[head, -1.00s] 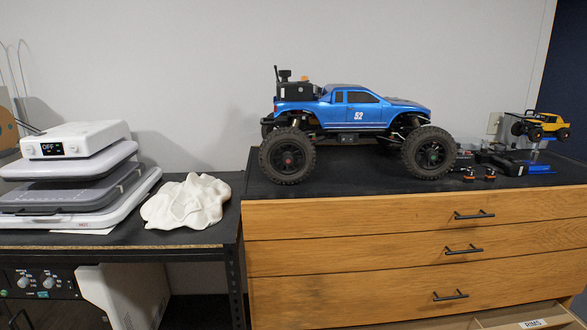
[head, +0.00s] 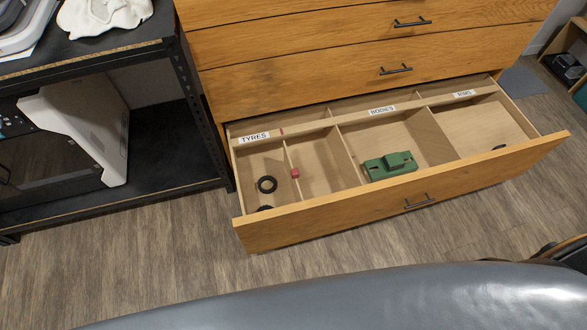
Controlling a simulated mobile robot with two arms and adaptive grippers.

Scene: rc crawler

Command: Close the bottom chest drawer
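The bottom drawer (head: 410,196) of the wooden chest (head: 300,85) is pulled well out over the floor. Its front panel has a black bar handle (head: 420,202). Inside are compartments labelled TYRES, BODIES and RIMS. A green car body (head: 390,166) lies in the middle section. Another dark ring is partly hidden behind the drawer front. The two drawers visible above are shut. Neither of my grippers is in view.
A black-framed shelf unit (head: 190,100) stands close to the chest's left side, with a white cloth (head: 105,14) on top. The wood floor (head: 150,255) in front of the drawer looks clear. A wooden shelf with dark items (head: 568,68) stands at the far right.

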